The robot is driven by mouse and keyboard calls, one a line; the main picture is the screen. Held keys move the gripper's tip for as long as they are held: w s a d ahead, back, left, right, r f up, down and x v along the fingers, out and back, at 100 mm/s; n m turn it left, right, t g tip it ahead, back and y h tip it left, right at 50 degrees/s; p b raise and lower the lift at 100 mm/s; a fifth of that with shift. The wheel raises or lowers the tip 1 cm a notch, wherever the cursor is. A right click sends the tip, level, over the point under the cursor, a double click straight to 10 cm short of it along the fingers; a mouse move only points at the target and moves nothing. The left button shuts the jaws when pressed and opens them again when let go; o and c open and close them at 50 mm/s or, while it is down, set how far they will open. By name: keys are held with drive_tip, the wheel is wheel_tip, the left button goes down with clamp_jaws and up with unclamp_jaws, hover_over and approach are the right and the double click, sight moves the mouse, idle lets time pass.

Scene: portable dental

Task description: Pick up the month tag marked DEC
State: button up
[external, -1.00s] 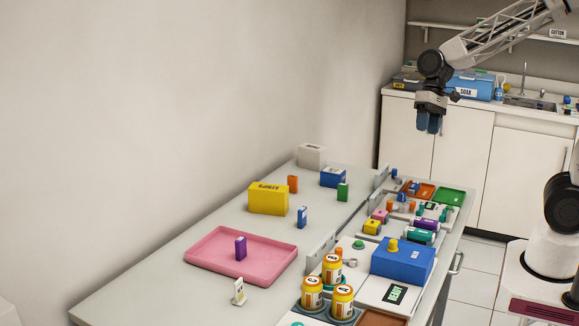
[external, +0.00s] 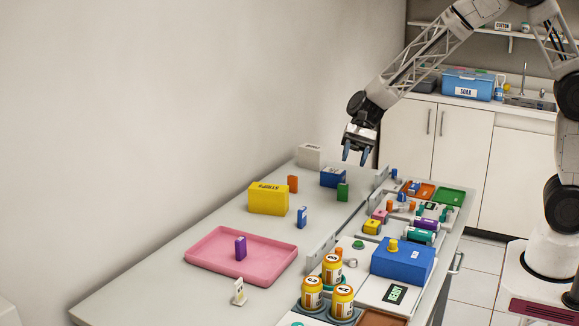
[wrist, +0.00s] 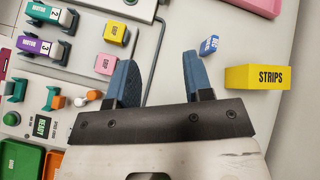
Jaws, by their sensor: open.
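My gripper (external: 355,158) is open and empty, held above the far part of the counter. In the wrist view its two blue fingers (wrist: 160,62) are apart with bare counter between them. I cannot read DEC on any tag. Small upright tags stand on the counter: an orange one (external: 292,184), a green one (external: 342,192), a blue one (external: 302,217) and a white one (external: 238,291). A purple tag (external: 240,248) stands in the pink tray (external: 205,258). The blue tag also shows in the wrist view (wrist: 208,45), beyond the right finger, its lettering too small to read.
A yellow STRIPS box (external: 268,199) stands by the blue tag. A blue box (external: 332,177) and a pale box (external: 311,156) stand at the far end. On the right are yellow jars (external: 312,293), a large blue box (external: 402,262) and upright grey plates (external: 321,250).

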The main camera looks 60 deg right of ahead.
sight(303, 209)
drive_tip(key=w+a+f+m+y, duration=0.1)
drive_tip(key=w+f, duration=0.2)
drive_tip(key=f, duration=0.1)
drive_tip(key=w+a+f+m+y, duration=0.1)
drive_tip(key=w+a+f+m, duration=0.1)
drive_tip(key=w+f, duration=0.2)
drive_tip(key=w+a+f+m+t+y, duration=0.1)
drive_tip(key=w+f+m, duration=0.1)
drive_tip(key=w+f, duration=0.2)
drive_tip(key=shift+w+a, duration=0.25)
drive_tip(key=shift+a, duration=0.1)
drive_tip(key=shift+a, duration=0.1)
drive_tip(key=shift+x, duration=1.15)
drive_tip(key=shift+a, duration=0.15)
drive_tip(key=shift+x, duration=2.5)
drive_tip(key=shift+r, duration=0.15)
drive_tip(key=shift+c, duration=0.5)
clamp_jaws()
